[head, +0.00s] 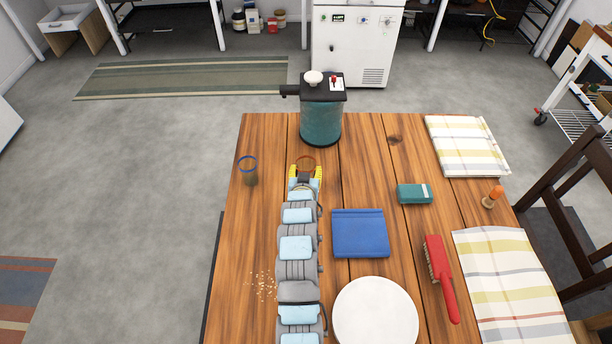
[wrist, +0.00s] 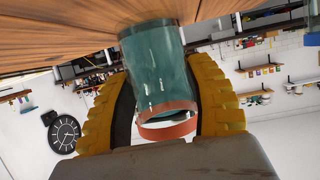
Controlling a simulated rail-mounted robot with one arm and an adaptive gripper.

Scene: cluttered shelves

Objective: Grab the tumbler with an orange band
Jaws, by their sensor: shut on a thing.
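The tumbler with an orange band (wrist: 166,129) is between the two yellow fingers of my gripper (wrist: 158,78) in the wrist view. Its clear body looks teal and the orange band is at the end nearest the wrist. In the head view, its orange rim (head: 305,160) shows at the far end of my arm, between the fingers of my gripper (head: 304,177). My gripper is shut on it. The fingers and arm hide most of the tumbler in the head view. I cannot tell whether its base touches the table.
A tumbler with a blue band (head: 248,172) stands left of my gripper. A teal canister (head: 321,122) with a black top stands just beyond it. A blue folded cloth (head: 360,233), a white plate (head: 376,312) and a teal box (head: 413,194) lie to the right. Crumbs (head: 262,285) lie at the left.

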